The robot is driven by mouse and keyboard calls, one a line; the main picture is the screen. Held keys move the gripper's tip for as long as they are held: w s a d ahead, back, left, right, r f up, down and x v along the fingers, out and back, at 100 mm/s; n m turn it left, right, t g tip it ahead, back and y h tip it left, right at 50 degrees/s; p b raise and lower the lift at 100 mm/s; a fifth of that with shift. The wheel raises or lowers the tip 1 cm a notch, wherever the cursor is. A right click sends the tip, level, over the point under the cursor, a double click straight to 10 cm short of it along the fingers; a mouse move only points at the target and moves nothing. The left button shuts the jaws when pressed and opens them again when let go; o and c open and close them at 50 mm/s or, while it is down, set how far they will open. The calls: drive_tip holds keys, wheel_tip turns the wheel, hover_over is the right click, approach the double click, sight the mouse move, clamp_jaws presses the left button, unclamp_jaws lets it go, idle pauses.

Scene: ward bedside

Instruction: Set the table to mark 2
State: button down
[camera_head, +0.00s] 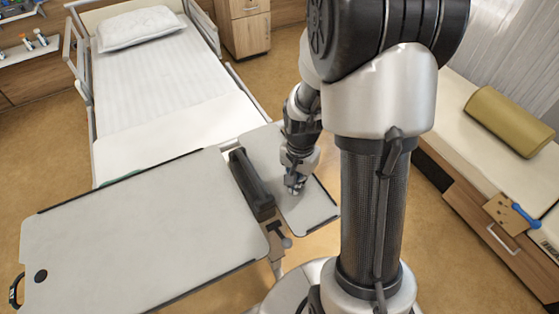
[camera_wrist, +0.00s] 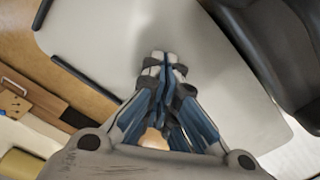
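The overbed table has a large grey top (camera_head: 140,235) at the left and a smaller grey side top (camera_head: 318,212) at the right, with a dark column housing (camera_head: 250,185) between them. A black round knob (camera_head: 41,276) and a black handle (camera_head: 15,290) sit at the left end of the large top. A small dark lever (camera_head: 280,238) shows below the housing. My gripper (camera_head: 295,189) is over the small top, pointing down. In the wrist view its fingers (camera_wrist: 162,60) are together with nothing between them, over the pale top (camera_wrist: 110,35). I cannot make out any mark 2.
A bed (camera_head: 165,85) with a white pillow (camera_head: 140,28) stands behind the table. A bench (camera_head: 455,115) at the right holds an olive bolster (camera_head: 508,122) and a board with a blue tool (camera_head: 524,215). A wooden cabinet (camera_head: 247,28) stands at the back.

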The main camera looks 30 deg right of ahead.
drive_tip(key=shift+s+f+b, duration=0.15)
drive_tip(key=shift+f+b, duration=1.85)
drive_tip(key=shift+f, duration=1.1)
wheel_tip(320, 180, down, 3)
drive_tip(key=shift+r, duration=0.25)
wheel_tip(320, 180, up, 9)
drive_tip(key=p, duration=0.7)
